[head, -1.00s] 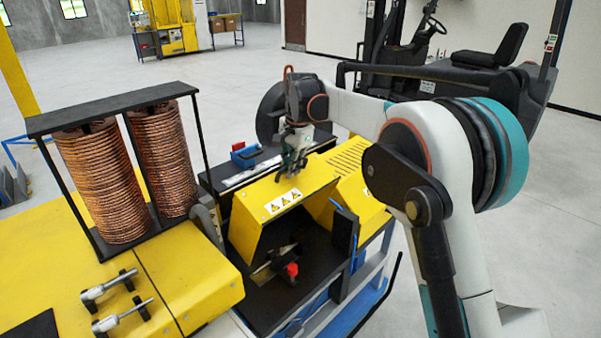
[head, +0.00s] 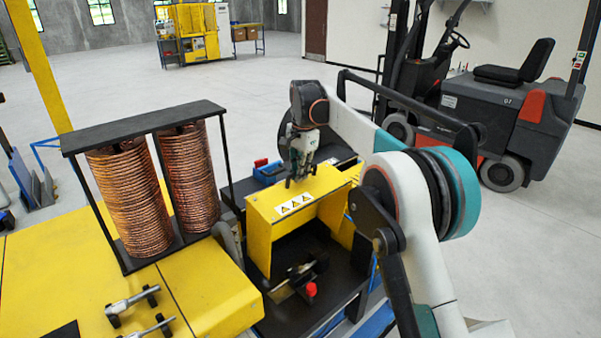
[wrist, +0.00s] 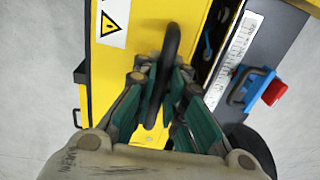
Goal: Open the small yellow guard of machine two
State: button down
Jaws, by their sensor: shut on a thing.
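The small yellow guard (head: 270,222) of the machine has a row of warning labels on its front strip. It stands raised, with the dark work area beneath it open to view. My gripper (head: 296,181) is at the guard's top edge, pointing down. In the wrist view, the teal fingers of my gripper (wrist: 160,85) are closed around a black curved handle (wrist: 173,42). The yellow panel with a warning label also shows there (wrist: 138,50).
Two copper coils (head: 128,200) stand in a black frame at left, beside a yellow bench (head: 200,280) with clamps. A red knob (head: 311,289) sits in the work area. A blue-and-red part (head: 268,172) is behind the guard. A forklift (head: 510,120) stands at right; open floor lies behind.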

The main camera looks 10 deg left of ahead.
jog(key=c, duration=1.7)
grip_release()
jog(key=shift+o, duration=0.2)
notch_tip(320, 180, up, 12)
jog(key=shift+s+d, duration=0.3)
jog(key=shift+d, duration=0.1)
